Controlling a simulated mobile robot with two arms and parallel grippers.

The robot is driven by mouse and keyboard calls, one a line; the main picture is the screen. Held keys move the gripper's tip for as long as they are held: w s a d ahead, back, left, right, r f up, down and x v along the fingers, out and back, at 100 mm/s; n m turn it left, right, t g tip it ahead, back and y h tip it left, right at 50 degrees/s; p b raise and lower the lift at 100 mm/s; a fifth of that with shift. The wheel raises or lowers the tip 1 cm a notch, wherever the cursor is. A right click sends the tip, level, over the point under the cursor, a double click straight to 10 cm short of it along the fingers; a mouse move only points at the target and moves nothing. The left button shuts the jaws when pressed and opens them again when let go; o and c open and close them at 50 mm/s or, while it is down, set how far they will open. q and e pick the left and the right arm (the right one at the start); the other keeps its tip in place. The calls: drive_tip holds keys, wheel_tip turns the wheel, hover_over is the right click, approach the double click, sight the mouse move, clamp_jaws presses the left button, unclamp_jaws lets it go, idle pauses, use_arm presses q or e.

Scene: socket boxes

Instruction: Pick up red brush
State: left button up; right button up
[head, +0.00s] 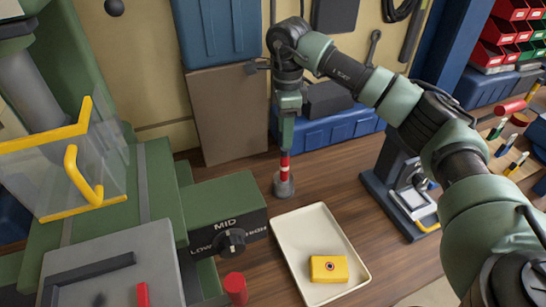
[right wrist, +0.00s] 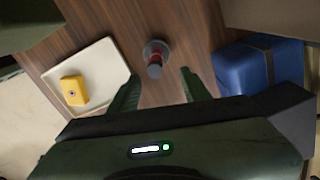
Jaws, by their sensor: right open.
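The red brush (head: 285,172), with a white band and a round grey foot, stands upright on the wooden bench behind the cream tray. It also shows in the right wrist view (right wrist: 155,62). My right gripper (head: 286,148) points down directly above it. In the right wrist view my right gripper (right wrist: 161,74) is open, its two fingers apart on either side of the brush's top end. I cannot tell whether the fingers touch it. My left gripper is not in view.
A cream tray (head: 290,240) holds a yellow box (head: 329,269). A green machine with a MID dial (head: 231,241) stands left. A brown board (head: 228,115) and blue case (head: 325,130) are behind. A dark stand (head: 400,195) is right.

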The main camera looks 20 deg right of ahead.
sight(286, 153)
drive_tip(key=f, duration=0.1)
drive_tip(key=s+f+p, duration=0.1)
drive_tip(key=shift+f, duration=0.3)
wheel_tip(286, 153, down, 5)
drive_tip(key=shift+r+p, duration=0.2)
drive_tip(key=shift+p, duration=0.85)
drive_tip(key=shift+f, duration=0.1)
clamp_jaws()
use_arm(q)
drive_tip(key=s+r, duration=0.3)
